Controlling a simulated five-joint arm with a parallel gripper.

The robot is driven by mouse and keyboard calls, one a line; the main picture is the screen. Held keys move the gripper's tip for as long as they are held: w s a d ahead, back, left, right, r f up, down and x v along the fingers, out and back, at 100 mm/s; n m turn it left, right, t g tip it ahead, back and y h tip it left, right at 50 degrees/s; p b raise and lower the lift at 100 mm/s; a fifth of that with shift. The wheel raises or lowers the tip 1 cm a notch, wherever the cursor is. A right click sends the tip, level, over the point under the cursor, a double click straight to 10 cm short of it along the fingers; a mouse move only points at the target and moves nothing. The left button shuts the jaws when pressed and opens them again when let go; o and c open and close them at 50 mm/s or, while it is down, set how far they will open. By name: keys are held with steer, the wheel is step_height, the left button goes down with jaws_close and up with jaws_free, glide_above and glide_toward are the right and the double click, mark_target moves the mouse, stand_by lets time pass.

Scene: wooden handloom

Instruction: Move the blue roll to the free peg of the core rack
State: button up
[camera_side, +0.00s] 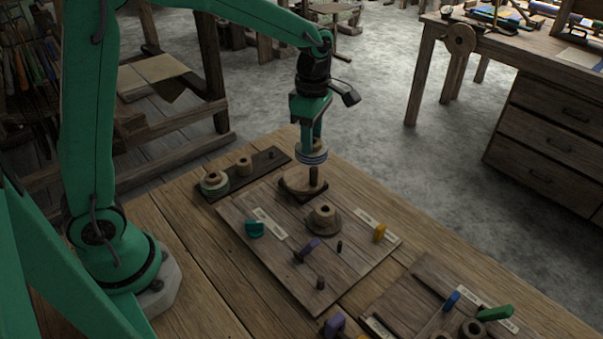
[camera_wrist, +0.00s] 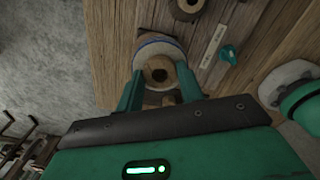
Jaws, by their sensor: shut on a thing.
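The blue roll (camera_side: 311,153), a wooden core with a blue and pale band, is held upright between the fingers of my gripper (camera_side: 312,143). In the wrist view the roll (camera_wrist: 155,44) sits between both fingertips of my gripper (camera_wrist: 158,88), its round hole facing the camera. In the side view the roll is over a round wooden base (camera_side: 295,183) with a dark peg (camera_side: 313,176); the peg top is just under the roll. The core rack (camera_side: 217,169) is the dark strip at left. It holds a pale-wound roll (camera_side: 214,183) and a bare core (camera_side: 244,166); its far peg (camera_side: 271,155) is free.
Another board (camera_side: 400,300) lies at front right. The table's far edge is close behind the roll.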

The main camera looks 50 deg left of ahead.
steer(key=w+a+n, duration=0.2)
steer(key=a+n, duration=0.3)
steer(key=a, duration=1.3)
glide_above(271, 151)
step_height(271, 151, down, 5)
steer(key=shift+f, duration=0.15)
steer(key=shift+f, duration=0.2)
steer(key=shift+f, duration=2.75)
steer(key=shift+f, duration=0.7)
steer(key=o, duration=1.3)
